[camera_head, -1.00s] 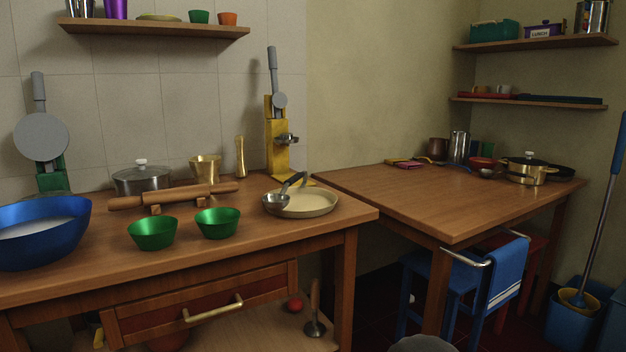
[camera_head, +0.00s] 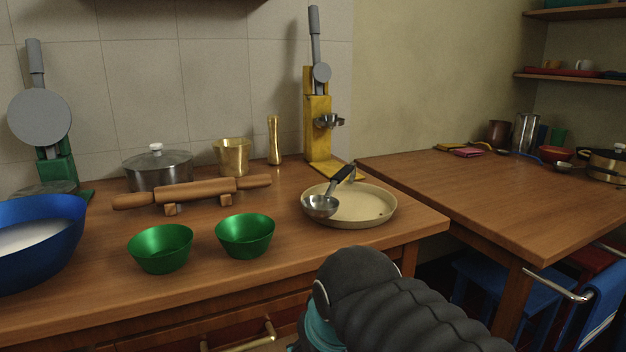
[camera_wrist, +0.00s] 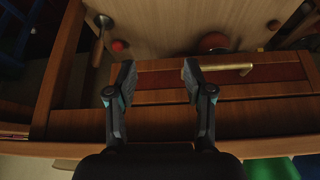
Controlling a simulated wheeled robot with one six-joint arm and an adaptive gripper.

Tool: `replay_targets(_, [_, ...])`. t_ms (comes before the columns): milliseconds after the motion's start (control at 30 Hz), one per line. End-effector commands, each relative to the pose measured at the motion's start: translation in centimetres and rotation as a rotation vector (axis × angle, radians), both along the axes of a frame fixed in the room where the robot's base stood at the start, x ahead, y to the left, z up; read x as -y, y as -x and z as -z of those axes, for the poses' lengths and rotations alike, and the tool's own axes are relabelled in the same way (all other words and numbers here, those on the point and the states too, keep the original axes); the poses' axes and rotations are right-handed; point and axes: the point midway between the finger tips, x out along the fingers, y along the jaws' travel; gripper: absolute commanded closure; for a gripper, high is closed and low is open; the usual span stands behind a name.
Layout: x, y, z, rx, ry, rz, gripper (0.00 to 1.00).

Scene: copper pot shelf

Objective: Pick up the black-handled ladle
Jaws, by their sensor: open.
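The black-handled ladle (camera_head: 322,205) rests in a shallow cream pan (camera_head: 375,221) on the counter. Its metal bowl is at the pan's left side and its black handle tilts up to the right. My arm shows in the head view at the bottom, in front of the counter and below the pan; the gripper's fingers are out of that view. In the wrist view my gripper (camera_wrist: 158,82) is open and empty, with its fingers over the counter's front edge and drawer. The ladle is not in the wrist view.
Two green bowls (camera_head: 161,249) and (camera_head: 244,236) for the second stand left of the pan. Behind are a rolling pin (camera_head: 195,192), a lidded pot (camera_head: 158,171) and a yellow press (camera_head: 318,135). A blue bowl (camera_head: 60,210) is far left. The right table (camera_head: 480,195) is mostly bare.

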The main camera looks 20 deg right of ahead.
Motion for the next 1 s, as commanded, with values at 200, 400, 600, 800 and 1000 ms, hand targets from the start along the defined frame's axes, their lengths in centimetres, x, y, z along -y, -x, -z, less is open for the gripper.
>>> replay_targets(200, [2.1,-6.1,-9.1,-0.029,-0.005,0.14,0.48])
replay_targets(400, [4.4,-11.4,-16.1,-0.053,-0.01,0.283,0.48])
replay_targets(600, [7.4,-16.7,-22.3,-0.072,-0.015,0.458,0.48])
replay_targets(800, [10.1,-20.6,-26.5,-0.08,-0.025,0.623,0.48])
replay_targets(1000, [11.7,-22.4,-28.4,-0.081,-0.033,0.723,0.48])
